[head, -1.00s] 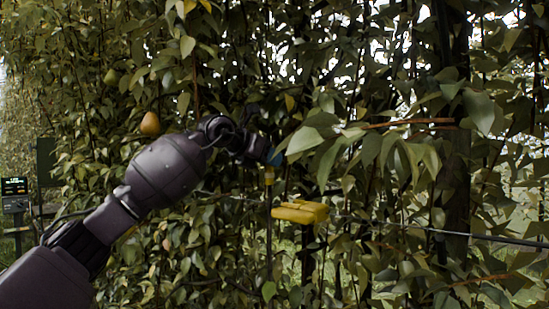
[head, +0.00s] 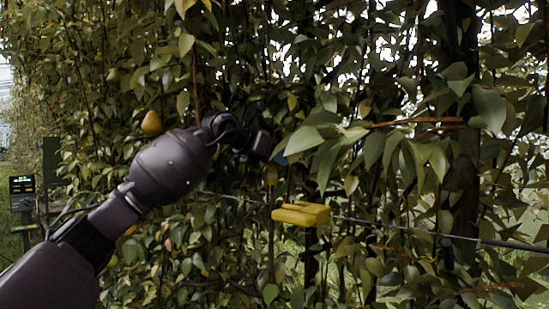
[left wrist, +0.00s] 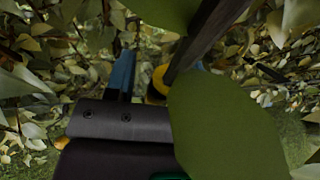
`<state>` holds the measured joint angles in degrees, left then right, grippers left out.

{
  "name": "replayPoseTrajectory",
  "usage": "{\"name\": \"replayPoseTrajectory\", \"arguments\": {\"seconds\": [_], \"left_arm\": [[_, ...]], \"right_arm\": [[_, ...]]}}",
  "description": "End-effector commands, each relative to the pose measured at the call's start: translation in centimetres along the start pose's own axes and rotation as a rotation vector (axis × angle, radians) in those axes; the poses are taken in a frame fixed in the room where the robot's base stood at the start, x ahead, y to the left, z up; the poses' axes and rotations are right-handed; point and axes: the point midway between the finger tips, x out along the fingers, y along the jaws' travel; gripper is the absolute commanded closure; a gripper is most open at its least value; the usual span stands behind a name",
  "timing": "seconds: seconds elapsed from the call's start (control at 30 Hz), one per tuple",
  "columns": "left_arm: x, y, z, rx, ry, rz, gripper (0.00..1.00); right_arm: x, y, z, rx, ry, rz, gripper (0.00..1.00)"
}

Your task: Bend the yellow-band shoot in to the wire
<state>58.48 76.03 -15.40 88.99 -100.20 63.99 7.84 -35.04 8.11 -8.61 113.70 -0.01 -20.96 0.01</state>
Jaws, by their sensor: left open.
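My left gripper (head: 279,158) is at the foliage in the middle of the head view, a blue fingertip showing beside large leaves. In the left wrist view the open left gripper (left wrist: 157,76) shows one blue finger; a big leaf hides most of the other side. The yellow band (left wrist: 160,80) is between the fingers, beside a dark brown shoot (left wrist: 207,38). In the head view the yellow band (head: 271,176) shows just below the fingertip. Contact with the shoot cannot be told. The wire (head: 385,230) runs lower, behind a yellow clip-like block (head: 301,214). My right gripper is out of view.
Large leaves (head: 330,140) crowd the right side of the gripper. A brown branch (head: 415,121) and a thick dark trunk (head: 461,170) are further right. A pear (head: 151,123) hangs above my left forearm. A small screen on a stand (head: 21,186) is at far left.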

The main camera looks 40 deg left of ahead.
Motion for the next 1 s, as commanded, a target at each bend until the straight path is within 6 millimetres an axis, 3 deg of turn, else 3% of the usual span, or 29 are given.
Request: {"name": "replayPoseTrajectory", "arguments": {"seconds": [0.17,0.7,1.0], "left_arm": [[-0.8,0.0,-0.1,0.001,0.000,0.000,0.50],[-9.4,0.1,-0.1,0.000,0.000,0.002,0.50],[-10.8,0.0,0.0,0.000,0.000,-0.001,0.50]], "right_arm": [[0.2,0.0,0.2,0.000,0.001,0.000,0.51],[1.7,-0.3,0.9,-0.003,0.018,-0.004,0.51],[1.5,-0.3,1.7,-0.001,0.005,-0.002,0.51]]}}
